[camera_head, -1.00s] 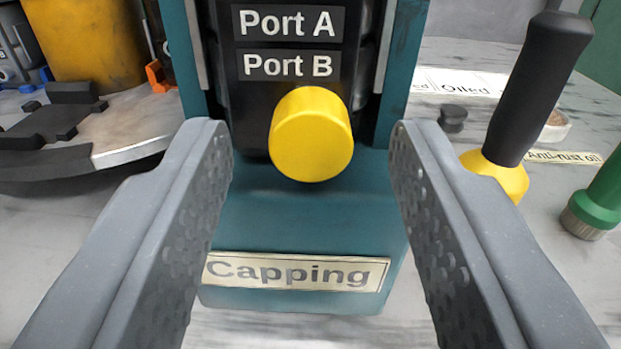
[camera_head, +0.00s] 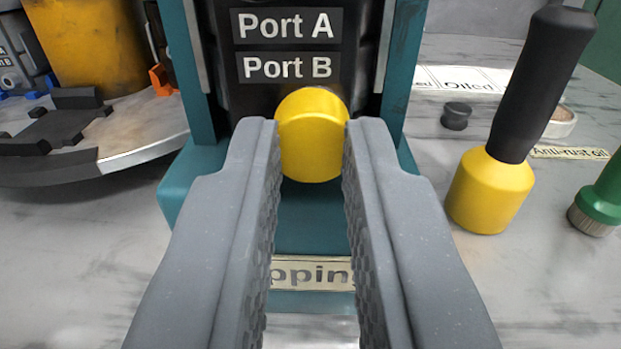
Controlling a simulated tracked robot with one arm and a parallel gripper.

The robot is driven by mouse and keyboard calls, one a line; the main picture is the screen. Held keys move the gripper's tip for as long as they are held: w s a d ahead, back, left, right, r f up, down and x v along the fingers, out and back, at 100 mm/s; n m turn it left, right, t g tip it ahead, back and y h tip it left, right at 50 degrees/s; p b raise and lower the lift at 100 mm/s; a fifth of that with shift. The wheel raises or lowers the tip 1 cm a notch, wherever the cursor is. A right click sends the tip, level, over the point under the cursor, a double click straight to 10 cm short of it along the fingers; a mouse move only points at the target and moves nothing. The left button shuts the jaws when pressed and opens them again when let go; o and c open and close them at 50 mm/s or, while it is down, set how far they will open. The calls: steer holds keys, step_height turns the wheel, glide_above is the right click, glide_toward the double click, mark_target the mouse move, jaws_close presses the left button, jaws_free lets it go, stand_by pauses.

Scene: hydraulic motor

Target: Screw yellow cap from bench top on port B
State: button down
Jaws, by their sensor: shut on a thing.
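The yellow cap (camera_head: 312,128) sits on the front of the black motor (camera_head: 290,88), just below the Port B label (camera_head: 288,67). The port itself is hidden behind the cap. My gripper (camera_head: 311,150) is shut on the cap, with one finger against its left side and one against its right. The motor stands in a teal fixture (camera_head: 395,90) whose front plate reads "Capping" (camera_head: 312,273), partly covered by my fingers.
At the right stand a yellow tool with a black handle (camera_head: 510,130), a small black cap (camera_head: 456,115) and a green piece (camera_head: 600,200). A round metal plate with black blocks (camera_head: 140,135) and an orange-yellow cylinder (camera_head: 90,45) are at the left.

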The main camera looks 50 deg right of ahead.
steer(key=shift+m+b, duration=0.8)
steer(key=shift+f+m+b, duration=0.1)
steer(key=shift+m+b, duration=0.2)
steer(key=shift+b, duration=0.2)
steer(key=shift+m+b, duration=0.4)
steer(key=c, duration=1.5)
jaws_free()
steer(key=shift+a, duration=0.1)
steer(key=shift+p+v, duration=0.55)
steer(key=shift+v, duration=1.15)
